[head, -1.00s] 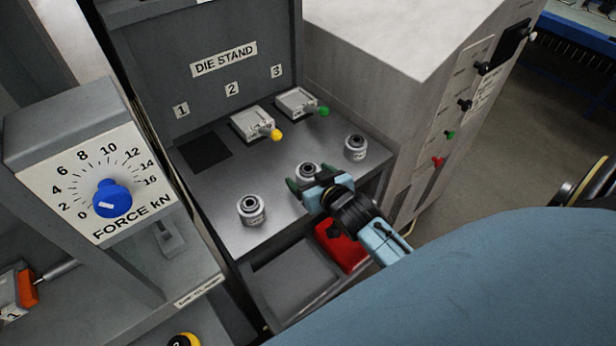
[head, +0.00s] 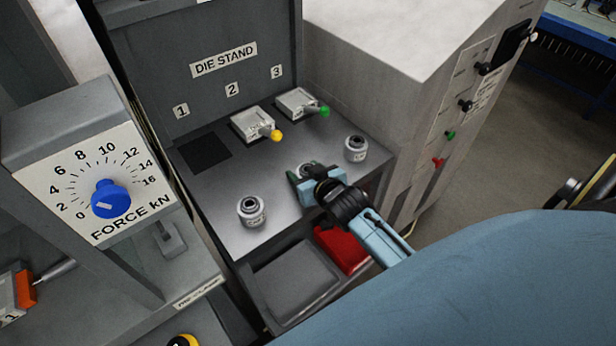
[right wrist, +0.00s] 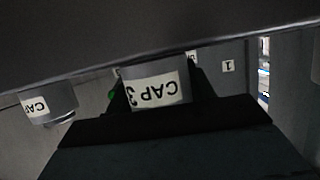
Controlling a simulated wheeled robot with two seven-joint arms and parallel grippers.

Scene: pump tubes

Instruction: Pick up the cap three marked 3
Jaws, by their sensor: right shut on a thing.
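Cap three (right wrist: 155,90) is a grey cylinder with a white label, seen upside down in the right wrist view; the label reads CAP and a partly hidden 3. In the head view it is the middle cap (head: 305,168) on the die stand's grey top, mostly hidden by my right gripper. My right gripper (head: 307,178) is shut on it, with a dark finger on each side. The cap seems to be still at the surface; I cannot tell if there is a gap. My left gripper is not in view.
One cap (head: 251,211) stands to the left and another (head: 356,148) to the right on the grey top. Dies with yellow-tipped (head: 252,125) and green-tipped (head: 297,102) handles lie behind. A red bin (head: 341,247) and a grey tray (head: 292,278) are in front, below.

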